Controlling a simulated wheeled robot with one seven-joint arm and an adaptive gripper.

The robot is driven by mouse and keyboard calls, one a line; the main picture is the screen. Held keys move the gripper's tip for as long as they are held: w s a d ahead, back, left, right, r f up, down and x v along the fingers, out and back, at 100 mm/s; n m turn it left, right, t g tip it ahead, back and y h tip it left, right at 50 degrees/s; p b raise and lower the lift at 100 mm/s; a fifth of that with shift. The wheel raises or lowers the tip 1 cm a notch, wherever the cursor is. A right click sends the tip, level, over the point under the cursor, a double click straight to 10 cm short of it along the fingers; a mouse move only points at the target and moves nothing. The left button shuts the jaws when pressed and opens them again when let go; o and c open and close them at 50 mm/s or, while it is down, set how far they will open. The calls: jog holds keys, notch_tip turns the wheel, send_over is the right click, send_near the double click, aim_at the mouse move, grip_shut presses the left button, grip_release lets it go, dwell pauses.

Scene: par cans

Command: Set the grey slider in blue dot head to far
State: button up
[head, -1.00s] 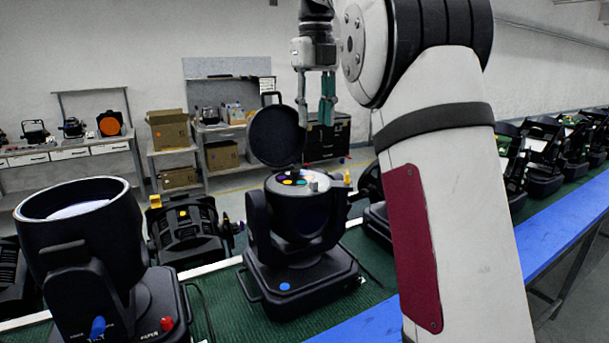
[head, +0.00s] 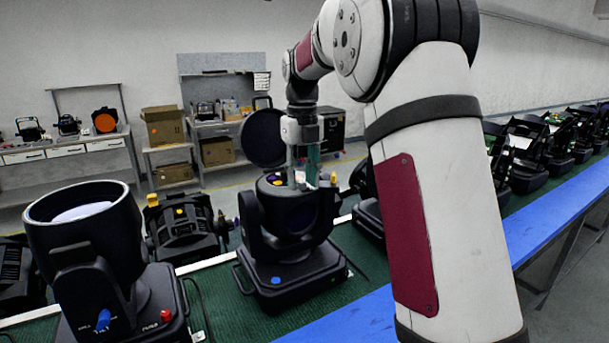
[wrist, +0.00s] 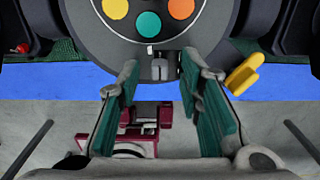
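The blue dot head (head: 290,232) is a black moving-head light on the green mat, with a blue dot (head: 276,281) on its base front. Its round lid is tipped open behind. In the wrist view, its top plate (wrist: 100,32) has coloured discs and a small grey slider (wrist: 159,70) near the lower edge, beside a little white mark. My gripper (wrist: 161,72) is open and points down. The slider shows between its two green-padded fingers, with gaps on both sides; I cannot tell the depth. In the head view, my gripper (head: 306,172) is just above the head's top and hides the slider.
A yellow lever (wrist: 243,73) juts out right of my right finger in the wrist view. The open lid (head: 262,138) stands close behind my gripper. A larger black light (head: 85,250) is at the left, and another (head: 183,228) lies behind. A blue strip (head: 350,315) edges the bench.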

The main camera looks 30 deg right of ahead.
jog(key=shift+f, duration=0.25)
grip_shut()
